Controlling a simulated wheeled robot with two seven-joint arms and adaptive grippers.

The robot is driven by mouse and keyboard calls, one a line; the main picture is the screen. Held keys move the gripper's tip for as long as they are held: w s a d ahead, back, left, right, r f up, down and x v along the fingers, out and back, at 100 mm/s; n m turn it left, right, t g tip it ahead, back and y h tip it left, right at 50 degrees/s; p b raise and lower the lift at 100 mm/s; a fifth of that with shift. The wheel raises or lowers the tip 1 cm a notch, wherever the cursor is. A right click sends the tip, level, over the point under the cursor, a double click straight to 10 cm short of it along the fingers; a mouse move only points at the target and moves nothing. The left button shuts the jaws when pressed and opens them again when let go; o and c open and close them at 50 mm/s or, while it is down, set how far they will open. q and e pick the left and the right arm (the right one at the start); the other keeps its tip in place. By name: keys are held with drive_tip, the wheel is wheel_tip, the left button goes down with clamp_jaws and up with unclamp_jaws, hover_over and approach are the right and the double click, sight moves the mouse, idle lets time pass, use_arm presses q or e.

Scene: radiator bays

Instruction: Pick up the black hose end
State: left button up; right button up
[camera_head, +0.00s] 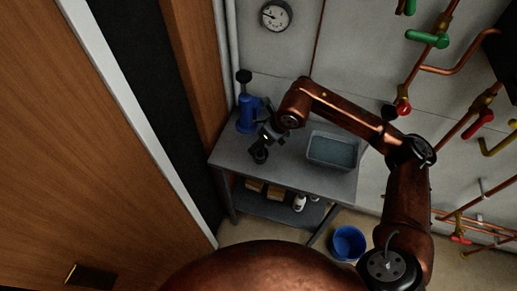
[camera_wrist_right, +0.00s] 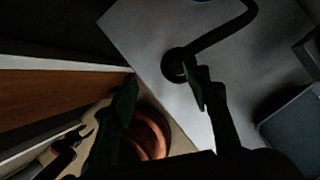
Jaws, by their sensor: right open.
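The black hose end (camera_wrist_right: 176,65) is a dark round piece on the grey bench top in the right wrist view. Its black hose curves away to the upper right. My right gripper (camera_wrist_right: 160,82) is open, with its right fingertip close to or over the hose end; I cannot tell whether they touch. The left finger is apart, near the bench edge. In the head view my right gripper (camera_head: 264,142) is low over the left part of the bench, beside the blue pump (camera_head: 247,114). The hose end there is hard to separate from the dark gripper.
The grey bench (camera_head: 230,157) also holds a grey tray (camera_head: 333,151) to the right. A blue bucket (camera_head: 348,243) stands on the floor. A wooden door (camera_head: 90,170) is at the left. Copper pipes with coloured valves line the wall at the right.

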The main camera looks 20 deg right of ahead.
sight(260, 151)
drive_tip(key=shift+h, duration=0.3)
drive_tip(key=w+f, duration=0.1)
drive_tip(key=f, duration=0.1)
drive_tip(key=w+f, duration=0.1)
drive_tip(key=f, duration=0.2)
drive_tip(key=w+d+f, duration=0.1)
drive_tip(key=f, duration=0.1)
drive_tip(key=shift+w+f, duration=0.1)
drive_tip(key=shift+f, duration=0.2)
drive_tip(key=shift+r, duration=0.1)
clamp_jaws()
